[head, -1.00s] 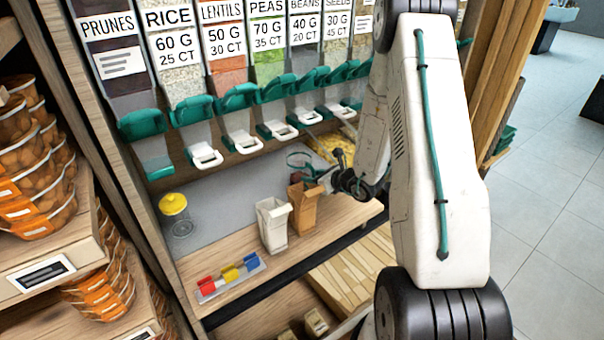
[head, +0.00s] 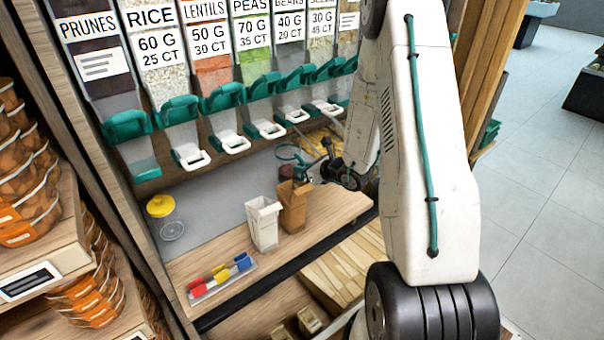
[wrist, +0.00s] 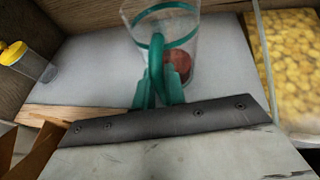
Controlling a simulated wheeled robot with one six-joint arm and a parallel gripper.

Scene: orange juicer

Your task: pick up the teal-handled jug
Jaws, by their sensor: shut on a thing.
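The teal-handled jug is clear, with a teal rim and a teal handle. It stands near the top centre of the wrist view (wrist: 196,40), with its upper edge near the frame's top. A reddish-brown round patch shows through its wall. My gripper (wrist: 158,92) is shut on the handle, on the jug's near side. In the head view the jug's teal rim (head: 288,152) shows behind the brown carton, and my gripper (head: 320,170) is at its right. The jug's lower part is hidden there, so I cannot tell whether its base touches the shelf.
A brown carton (head: 293,208) and a white carton (head: 263,224) stand close in front. A yellow-lidded jar (head: 161,207) is at the left. Dispensers with teal levers (head: 222,98) hang above. A bin of yellow pieces (wrist: 290,55) is right of the jug.

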